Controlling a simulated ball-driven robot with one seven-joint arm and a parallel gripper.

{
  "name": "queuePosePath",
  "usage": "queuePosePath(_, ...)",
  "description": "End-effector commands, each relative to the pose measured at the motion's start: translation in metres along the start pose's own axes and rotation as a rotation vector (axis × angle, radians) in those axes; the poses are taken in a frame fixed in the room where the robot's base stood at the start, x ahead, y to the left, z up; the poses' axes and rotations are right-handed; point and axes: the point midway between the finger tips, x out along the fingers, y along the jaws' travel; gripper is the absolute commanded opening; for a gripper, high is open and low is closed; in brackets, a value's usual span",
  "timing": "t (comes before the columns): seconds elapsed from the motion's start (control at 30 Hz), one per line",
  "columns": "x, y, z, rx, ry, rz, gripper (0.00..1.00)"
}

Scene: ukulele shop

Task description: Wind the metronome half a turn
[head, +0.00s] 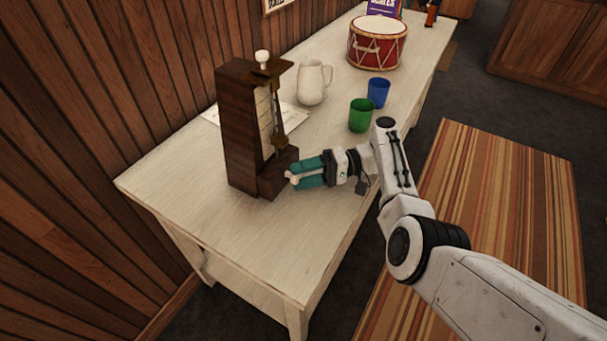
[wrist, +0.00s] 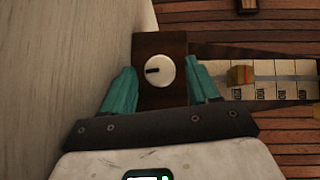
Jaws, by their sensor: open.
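The metronome (head: 240,130) is a tall dark wooden case standing upright on the pale table. It has a pale scale, a pendulum rod and a white knob on top. A round cream winding knob (wrist: 160,71) with a dark mark pointing left is on its lower block, and it also shows in the head view (head: 292,177). My gripper (head: 298,175) is level with this knob. In the wrist view its two teal fingers are open, one on each side of the knob. The right finger is very close to it; I cannot tell whether it touches. A gap shows on the left.
The pale table (head: 230,235) stands along a wood-panelled wall. Beyond the metronome are a white pitcher (head: 312,83), a green cup (head: 361,116), a blue cup (head: 378,92) and a red drum (head: 376,46). The table's near end is clear.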

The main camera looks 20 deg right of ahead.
Motion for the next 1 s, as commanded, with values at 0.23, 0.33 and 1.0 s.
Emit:
queuePosePath(0.23, -0.030, 0.002, -0.001, -0.001, 0.005, 0.001, 0.60)
queuePosePath(0.33, -0.051, 0.003, -0.001, -0.001, 0.005, 0.001, 0.60)
queuePosePath(1.0, -0.108, 0.000, 0.000, 0.000, 0.001, 0.001, 0.60)
